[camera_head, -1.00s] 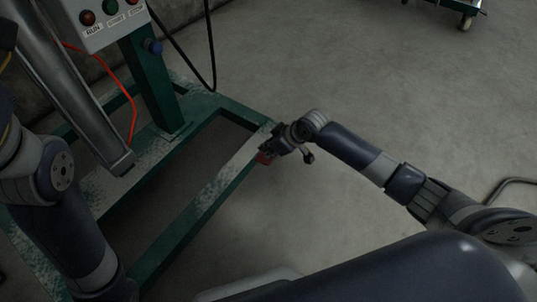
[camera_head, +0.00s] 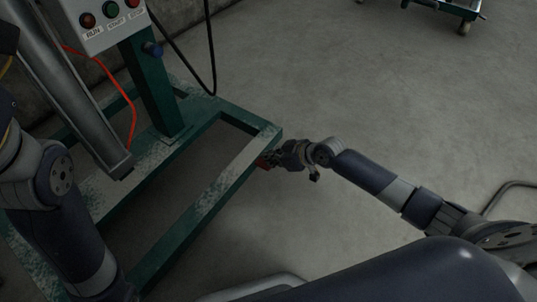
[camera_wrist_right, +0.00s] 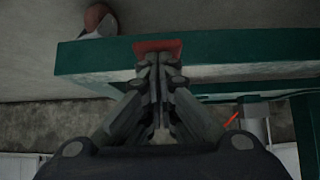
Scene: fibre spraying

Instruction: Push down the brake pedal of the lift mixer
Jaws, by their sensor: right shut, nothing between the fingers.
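The lift mixer's base is a worn green steel frame (camera_head: 215,188) on the floor. The red brake pedal (camera_head: 263,161) shows only in part at the frame's near right corner, beside my right gripper (camera_head: 274,159). In the right wrist view, the pedal's red plate (camera_wrist_right: 158,45) is at the tips of my right gripper (camera_wrist_right: 155,62), in front of the green bar. The fingers are closed together with nothing between them. They look close to or touching the pedal; contact cannot be told. My left arm shows at the left edge, but its gripper is out of view.
A control box (camera_head: 103,22) with red and green buttons sits on the mixer's green post (camera_head: 155,90). A black cable hangs behind it. A wheeled green cart (camera_head: 455,8) stands at the back right. The concrete floor right of the frame is clear.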

